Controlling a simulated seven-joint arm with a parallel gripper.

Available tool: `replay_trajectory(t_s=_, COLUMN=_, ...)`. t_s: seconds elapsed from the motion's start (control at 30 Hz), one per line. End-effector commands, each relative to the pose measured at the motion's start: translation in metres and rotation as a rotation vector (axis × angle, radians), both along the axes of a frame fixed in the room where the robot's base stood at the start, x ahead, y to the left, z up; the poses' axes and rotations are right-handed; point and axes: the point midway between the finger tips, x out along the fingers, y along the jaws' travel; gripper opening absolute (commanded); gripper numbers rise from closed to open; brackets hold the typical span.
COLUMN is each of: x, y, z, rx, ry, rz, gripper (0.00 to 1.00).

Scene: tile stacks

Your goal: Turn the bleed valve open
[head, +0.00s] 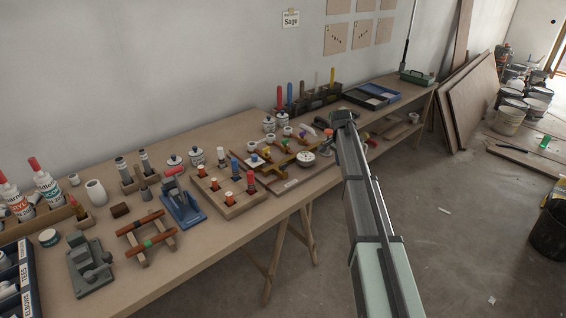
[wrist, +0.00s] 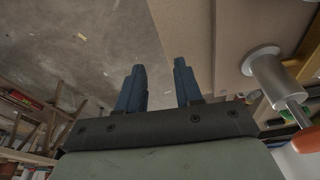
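In the wrist view, a grey metal fitting (wrist: 273,80) with a round flange and a stem ending in an orange-red handle (wrist: 306,139) is at the right; it looks like the bleed valve. The handle is partly cut off by the frame edge. In the head view, a small orange knob (head: 328,132) shows beside the end of my arm, probably the same handle. My gripper (wrist: 158,75) is open and empty, its two blue fingers apart. The fitting is to the right of the fingers, not between them. In the head view the fingertips are hidden behind my arm.
The long workbench (head: 225,255) carries a wooden board (head: 285,186) with coloured parts, a peg block (head: 232,203), a blue clamp (head: 183,207) and bottles (head: 48,187).

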Motion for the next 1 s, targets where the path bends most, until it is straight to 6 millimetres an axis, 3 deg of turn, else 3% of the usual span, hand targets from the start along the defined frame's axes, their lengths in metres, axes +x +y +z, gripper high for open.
replay_trajectory(t_s=0.17, x=-0.003, y=0.070, z=0.048, rx=0.050, ry=0.026, rz=0.030, gripper=0.35)
replay_trajectory(t_s=0.4, x=-0.027, y=0.178, z=0.124, rx=0.125, ry=0.084, rz=0.087, gripper=0.35)
replay_trajectory(t_s=0.5, x=-0.038, y=0.209, z=0.147, rx=0.145, ry=0.106, rz=0.105, gripper=0.35)
replay_trajectory(t_s=0.6, x=-0.046, y=0.226, z=0.161, rx=0.157, ry=0.119, rz=0.117, gripper=0.35)
replay_trajectory(t_s=0.73, x=-0.050, y=0.234, z=0.163, rx=0.161, ry=0.128, rz=0.122, gripper=0.35)
replay_trajectory(t_s=1.0, x=-0.052, y=0.233, z=0.129, rx=0.161, ry=0.129, rz=0.121, gripper=0.35)
